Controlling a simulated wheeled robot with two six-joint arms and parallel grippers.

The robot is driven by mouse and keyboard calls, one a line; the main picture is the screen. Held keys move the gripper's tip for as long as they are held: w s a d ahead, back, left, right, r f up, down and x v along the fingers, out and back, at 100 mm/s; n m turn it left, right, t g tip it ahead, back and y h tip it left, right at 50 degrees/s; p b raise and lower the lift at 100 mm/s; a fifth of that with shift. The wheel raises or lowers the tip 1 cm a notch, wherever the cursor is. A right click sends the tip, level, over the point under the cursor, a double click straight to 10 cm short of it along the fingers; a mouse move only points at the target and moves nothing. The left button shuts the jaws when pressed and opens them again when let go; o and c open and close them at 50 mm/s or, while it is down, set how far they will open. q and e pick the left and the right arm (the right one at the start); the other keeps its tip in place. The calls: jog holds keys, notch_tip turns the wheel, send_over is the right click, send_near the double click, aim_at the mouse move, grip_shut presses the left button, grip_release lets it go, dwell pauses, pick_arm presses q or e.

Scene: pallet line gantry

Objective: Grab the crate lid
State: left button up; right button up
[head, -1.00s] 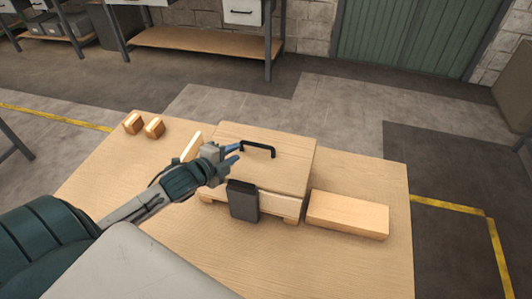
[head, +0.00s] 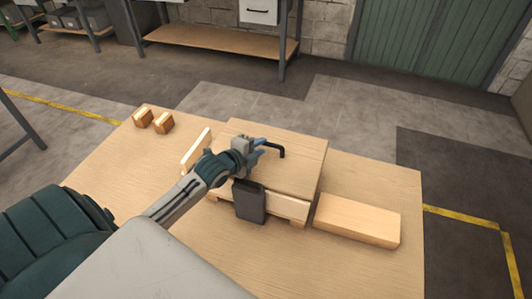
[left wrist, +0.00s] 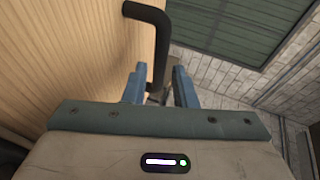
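The crate lid (head: 298,168) is a flat light-wood panel lying on a low wooden crate (head: 288,206) on the table. A black bar handle (head: 281,150) stands on the lid; its left part is hidden behind my gripper in the head view. My left gripper (head: 262,147) is over the lid at the handle. In the left wrist view its blue fingers (left wrist: 159,75) are apart, with the black handle (left wrist: 157,45) running down between them. A gap shows beside the bar, so the fingers are not closed on it. My right gripper is not in view.
A dark grey block (head: 250,202) is at the crate's front side. A wooden block (head: 357,220) lies to the right of the crate. A thin upright board (head: 196,150) and two small blocks (head: 143,117) are to the left. The table's (head: 350,270) front right is clear.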

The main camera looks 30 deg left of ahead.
aim_at(266, 144)
pick_arm(q)
jog(key=p+x, duration=0.1)
jog(key=x, duration=0.3)
jog(key=shift+w+f, duration=0.1)
jog(key=shift+w, duration=0.05)
jog(key=shift+c, duration=0.5)
grip_shut()
